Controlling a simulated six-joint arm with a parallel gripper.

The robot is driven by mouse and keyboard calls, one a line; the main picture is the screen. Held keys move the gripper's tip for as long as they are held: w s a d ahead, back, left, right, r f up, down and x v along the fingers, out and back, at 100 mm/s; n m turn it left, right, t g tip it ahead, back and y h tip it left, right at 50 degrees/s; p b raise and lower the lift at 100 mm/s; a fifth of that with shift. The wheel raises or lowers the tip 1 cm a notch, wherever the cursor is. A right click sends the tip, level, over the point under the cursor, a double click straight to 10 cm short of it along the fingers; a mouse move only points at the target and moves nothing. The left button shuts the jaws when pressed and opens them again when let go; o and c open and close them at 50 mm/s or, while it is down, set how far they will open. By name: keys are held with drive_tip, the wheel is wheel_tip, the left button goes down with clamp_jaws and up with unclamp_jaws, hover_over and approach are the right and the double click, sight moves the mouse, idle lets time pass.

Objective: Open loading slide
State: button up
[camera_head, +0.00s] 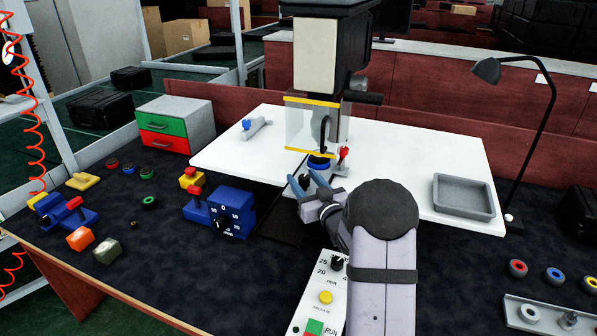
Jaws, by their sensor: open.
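The machine (319,60) stands at the back centre, with a clear guard (304,125) edged in yellow across its front. Below the guard is a round blue part (319,162), with a small red part (343,154) just right of it. A dark track (283,225) runs from under the machine toward the front; I cannot tell for certain which part is the loading slide. My gripper (308,184) is open, its two fingers pointing up toward the blue part, just in front of it. I see nothing between the fingers. My arm hides part of the table on the right.
A blue box with a dial (233,209) stands left of my gripper. A control panel (318,300) with knobs and buttons lies in front, beside my arm. A grey tray (463,197) is on the white table's right side. A green and red drawer unit (178,123) stands left.

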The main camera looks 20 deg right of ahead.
sight(299, 173)
drive_tip(key=shift+w+p, duration=0.4)
drive_tip(key=shift+w, duration=1.5)
clamp_jaws()
